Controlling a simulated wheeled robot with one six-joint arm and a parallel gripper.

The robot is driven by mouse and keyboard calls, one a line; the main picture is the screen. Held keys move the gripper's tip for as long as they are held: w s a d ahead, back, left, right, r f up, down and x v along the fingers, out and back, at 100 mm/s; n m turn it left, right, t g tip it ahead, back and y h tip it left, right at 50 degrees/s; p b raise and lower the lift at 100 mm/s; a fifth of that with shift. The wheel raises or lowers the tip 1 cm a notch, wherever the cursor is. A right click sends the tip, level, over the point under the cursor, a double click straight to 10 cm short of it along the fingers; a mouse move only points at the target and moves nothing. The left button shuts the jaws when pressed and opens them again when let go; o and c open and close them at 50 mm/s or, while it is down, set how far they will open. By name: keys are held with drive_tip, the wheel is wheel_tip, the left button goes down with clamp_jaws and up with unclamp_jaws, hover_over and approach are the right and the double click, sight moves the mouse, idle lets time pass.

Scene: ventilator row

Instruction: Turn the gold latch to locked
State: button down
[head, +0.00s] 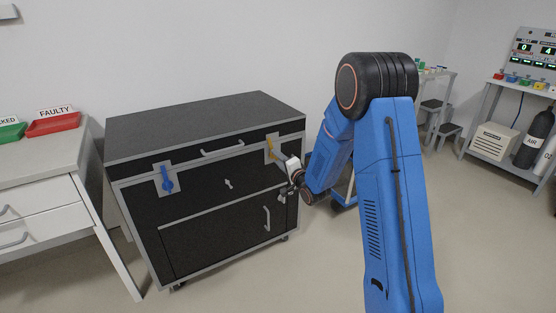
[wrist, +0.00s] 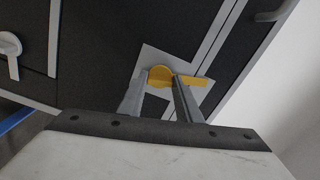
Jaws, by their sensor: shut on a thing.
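The gold latch (head: 269,147) is on a light grey plate at the upper right of the black cabinet front (head: 190,196). My gripper (head: 284,161) is at the latch, coming in from the right. In the wrist view my gripper (wrist: 160,76) has one finger on each side of the round gold hub. The gold lever (wrist: 196,81) reaches out to the right past the right finger in that view. The jaws are shut on the latch. Part of the latch is hidden behind the fingers.
A blue latch (head: 167,180) is at the cabinet's upper left, and a small grey latch (head: 228,184) is mid-front. Handles stick out from the front. A white desk (head: 40,165) with red and green trays stands left. The floor in front is clear.

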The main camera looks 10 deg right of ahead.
drive_tip(key=shift+f+m, duration=0.1)
drive_tip(key=shift+m, duration=1.5)
drive_tip(key=c, duration=1.3)
unclamp_jaws()
drive_tip(key=v, duration=1.2)
drive_tip(key=shift+d, duration=0.1)
